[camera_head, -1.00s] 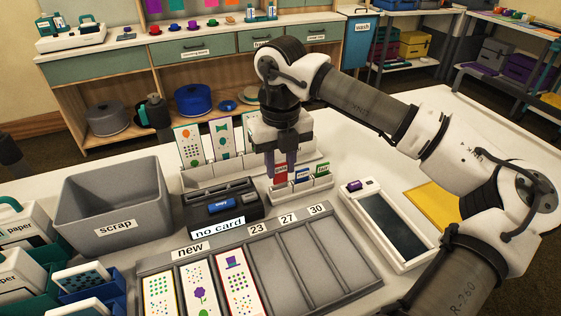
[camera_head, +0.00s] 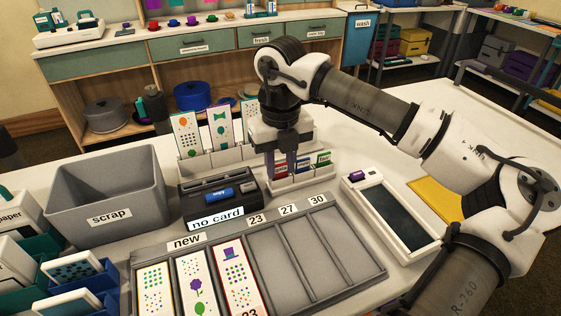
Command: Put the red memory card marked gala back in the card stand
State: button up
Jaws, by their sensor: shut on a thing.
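The white card stand (camera_head: 301,181) stands on the table behind the numbered tray. A blue card (camera_head: 303,167) and a green card (camera_head: 323,159) stand upright in its middle and right slots. My gripper (camera_head: 281,172) is over the left end of the stand, pointing down, shut on the red card (camera_head: 281,168). The red card is upright at the left slot, its top about level with the other cards. Its lower part is hidden by the stand front, and its marking is too small to read.
A black card reader (camera_head: 219,202) labelled "no card" sits left of the stand. A white-framed tablet (camera_head: 391,222) lies to the right. The numbered tray (camera_head: 320,250) is in front, and a grey scrap bin (camera_head: 107,195) is at left. Tall picture cards stand close behind.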

jog(key=o, duration=0.8)
notch_tip(320, 180, up, 14)
jog(key=shift+f, duration=0.1)
dwell(0.3)
dwell(0.5)
